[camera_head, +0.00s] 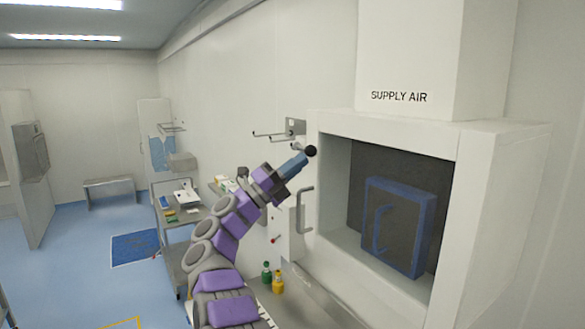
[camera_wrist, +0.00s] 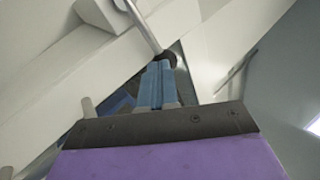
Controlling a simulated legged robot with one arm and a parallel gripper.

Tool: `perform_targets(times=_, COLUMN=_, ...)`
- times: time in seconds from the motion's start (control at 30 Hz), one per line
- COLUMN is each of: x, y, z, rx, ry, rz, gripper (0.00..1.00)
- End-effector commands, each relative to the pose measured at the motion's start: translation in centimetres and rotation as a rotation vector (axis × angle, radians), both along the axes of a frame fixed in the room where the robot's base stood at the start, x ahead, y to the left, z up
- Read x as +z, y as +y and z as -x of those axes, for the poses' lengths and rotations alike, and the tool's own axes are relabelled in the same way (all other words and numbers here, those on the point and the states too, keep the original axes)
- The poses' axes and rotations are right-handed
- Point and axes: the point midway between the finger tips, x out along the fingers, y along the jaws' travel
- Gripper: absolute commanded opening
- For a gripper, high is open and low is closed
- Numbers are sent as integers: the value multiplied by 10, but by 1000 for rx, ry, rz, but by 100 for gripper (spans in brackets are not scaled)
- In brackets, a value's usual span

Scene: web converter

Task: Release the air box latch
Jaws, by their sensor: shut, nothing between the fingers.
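The white air box (camera_head: 390,128) stands at the right under a duct marked SUPPLY AIR. A black ball knob (camera_head: 310,150) shows by its upper left front edge. In the wrist view the knob (camera_wrist: 167,58) sits at the end of a metal rod (camera_wrist: 142,24); I take this to be the latch lever. My gripper (camera_head: 296,162) has blue fingers, shut with nothing between them. Its fingertips (camera_wrist: 158,66) are right at the knob; I cannot tell whether they touch it. The rod's mount is hard to make out.
A blue-framed panel with a handle (camera_head: 372,228) is inside the open box. A door with a grey handle (camera_head: 305,210) hangs at the box's left side. Green (camera_head: 266,272) and yellow (camera_head: 278,282) bottles stand below. A cart (camera_head: 190,228) is farther left; blue floor lies open beyond.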

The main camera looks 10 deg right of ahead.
Motion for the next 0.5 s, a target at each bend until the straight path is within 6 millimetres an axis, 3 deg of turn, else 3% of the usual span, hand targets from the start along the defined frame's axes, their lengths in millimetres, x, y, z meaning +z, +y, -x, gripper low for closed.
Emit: perform_targets(times=0.5, x=16, y=1, z=4, rx=1, ry=192, rz=82, gripper=0)
